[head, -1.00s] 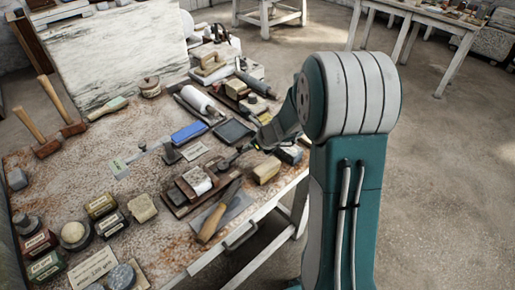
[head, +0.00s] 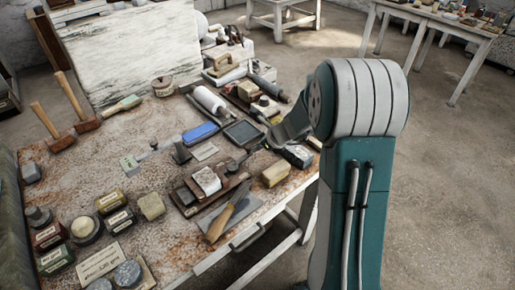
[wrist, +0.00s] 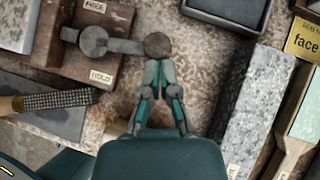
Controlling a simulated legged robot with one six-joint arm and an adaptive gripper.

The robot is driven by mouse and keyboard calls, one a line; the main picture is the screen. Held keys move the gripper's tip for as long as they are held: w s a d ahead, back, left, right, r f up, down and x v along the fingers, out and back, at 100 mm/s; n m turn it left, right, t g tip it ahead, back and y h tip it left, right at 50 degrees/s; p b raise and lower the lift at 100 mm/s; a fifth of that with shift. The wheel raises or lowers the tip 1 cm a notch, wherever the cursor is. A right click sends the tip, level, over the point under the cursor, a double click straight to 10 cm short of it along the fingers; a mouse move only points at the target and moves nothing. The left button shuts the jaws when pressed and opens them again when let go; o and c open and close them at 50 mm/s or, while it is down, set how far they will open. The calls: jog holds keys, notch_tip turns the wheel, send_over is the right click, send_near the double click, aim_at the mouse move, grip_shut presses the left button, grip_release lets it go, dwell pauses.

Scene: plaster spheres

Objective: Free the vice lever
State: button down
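The vice lever (wrist: 122,46) is a grey metal bar with a round dark knob (wrist: 157,45), shown in the wrist view. It pivots on a brown wooden block and points right, between a FREE label (wrist: 95,5) and a HOLD label (wrist: 102,77). My gripper (wrist: 160,69) has its fingertips together, right beside the knob on its near side; I cannot tell whether they touch it. Nothing shows between the fingers. In the head view the wooden vice (head: 186,197) holds a pale block (head: 207,180), and my gripper (head: 240,165) is at its right end, small and dark.
A wooden-handled rasp (wrist: 58,100) lies on a grey plate left of my gripper. A grey speckled block (wrist: 245,100) stands close on the right. A dark tray (wrist: 228,12) is beyond. The bench is crowded with jars, mallets (head: 58,142) and a blue block (head: 201,132).

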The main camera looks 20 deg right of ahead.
jog(key=shift+w+a+n+g+y, duration=0.25)
jog(key=shift+w+n+g+y, duration=0.35)
jog(key=shift+w+n, duration=0.5)
jog(key=w+n+g, duration=0.1)
jog(key=n, duration=0.1)
jog(key=w+a+n+g+y, duration=0.1)
jog(key=n, duration=0.1)
jog(key=shift+a, duration=0.2)
jog(key=w+a+n+g, duration=0.1)
jog(key=n, duration=0.1)
jog(key=w+a+n+g, duration=0.1)
jog(key=n+g, duration=0.1)
jog(key=shift+w+a+n+g+y, duration=0.15)
jog(key=shift+a+n+g+y, duration=0.15)
jog(key=shift+a, duration=0.1)
jog(key=shift+w+a, duration=0.2)
jog(key=shift+a, duration=0.35)
jog(key=shift+r, duration=0.1)
jog(key=v, duration=1.1)
jog(key=shift+w+d+r, duration=0.2)
jog(key=shift+d, duration=0.15)
